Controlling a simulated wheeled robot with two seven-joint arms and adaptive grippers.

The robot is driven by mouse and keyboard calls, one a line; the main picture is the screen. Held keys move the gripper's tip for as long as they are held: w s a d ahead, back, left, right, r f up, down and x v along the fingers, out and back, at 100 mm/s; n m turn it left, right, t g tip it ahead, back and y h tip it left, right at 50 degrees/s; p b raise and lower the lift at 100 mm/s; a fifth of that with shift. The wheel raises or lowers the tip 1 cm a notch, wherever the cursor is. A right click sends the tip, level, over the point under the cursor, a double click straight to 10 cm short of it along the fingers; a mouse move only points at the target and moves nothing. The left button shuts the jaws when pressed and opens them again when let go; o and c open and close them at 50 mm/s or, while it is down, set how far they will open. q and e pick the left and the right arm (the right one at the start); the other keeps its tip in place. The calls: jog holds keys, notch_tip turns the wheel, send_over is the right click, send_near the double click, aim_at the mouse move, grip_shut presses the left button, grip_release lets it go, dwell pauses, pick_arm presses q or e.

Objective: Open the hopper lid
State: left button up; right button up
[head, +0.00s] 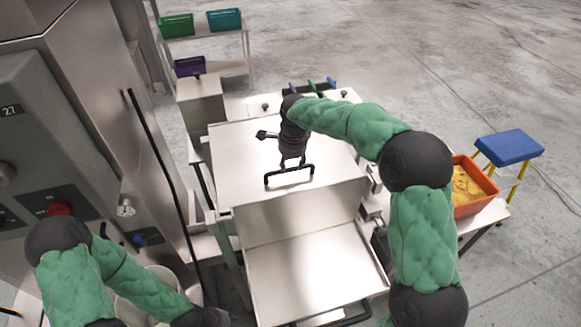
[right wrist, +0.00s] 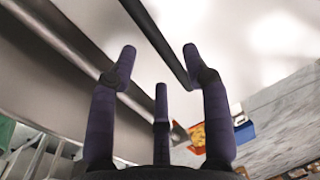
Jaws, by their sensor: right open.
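The hopper lid (head: 240,150) is a flat bare-metal panel in the middle of the head view, and it looks shut. A black bar handle (head: 289,182) stands near its front edge. My right gripper (head: 292,163) is just above the handle, pointing down at it. In the right wrist view its dark fingers (right wrist: 157,65) are spread and empty. The handle bar (right wrist: 155,38) runs between the fingertips there, passing close to the right one. I cannot tell whether it touches.
A steel tray (head: 310,280) slopes out below the lid. A grey control cabinet (head: 60,140) with a red button (head: 57,210) stands at left. An orange bin (head: 488,186) of yellow pieces and a blue-topped stool (head: 510,147) are at right. Open floor lies beyond.

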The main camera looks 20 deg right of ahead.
jog(key=shift+w+f, duration=0.15)
jog(key=shift+f, duration=0.55)
jog(key=shift+w+f, duration=0.15)
jog(key=shift+f, duration=0.55)
grip_shut()
jog(key=shift+r, duration=0.15)
